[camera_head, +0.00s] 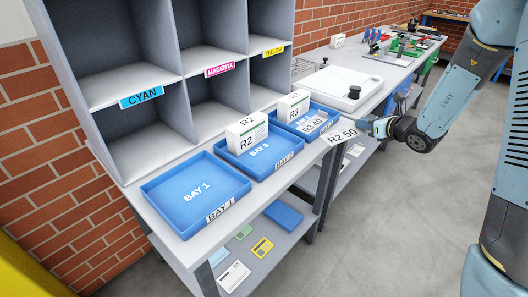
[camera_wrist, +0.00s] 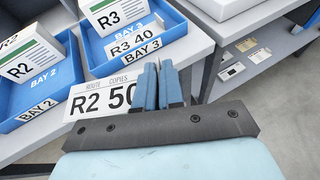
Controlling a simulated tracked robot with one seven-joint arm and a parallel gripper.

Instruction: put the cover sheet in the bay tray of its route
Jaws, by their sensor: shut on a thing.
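My gripper (camera_head: 369,126) is shut on a white cover sheet (camera_head: 340,134) marked R2 50. In the wrist view, the fingers (camera_wrist: 158,86) pinch the right part of the sheet (camera_wrist: 88,103), whose header reads route and copies. The sheet is in front of the blue Bay 3 tray (camera_head: 322,128), near the bench's front edge. The blue Bay 2 tray (camera_head: 268,162) lies left of it and holds a white R2 stack (camera_head: 247,138). Bay 3 holds an R3 stack (camera_head: 293,108) and an R3 40 sheet (camera_wrist: 130,42). The Bay 1 tray (camera_head: 165,210) is empty.
Grey cubbies (camera_head: 135,155) labelled cyan, magenta and yellow stand behind the trays. A white flat unit with a black knob (camera_head: 354,92) is right of Bay 3. The lower shelf holds a blue tray (camera_head: 284,216) and small cards. Open floor lies in front.

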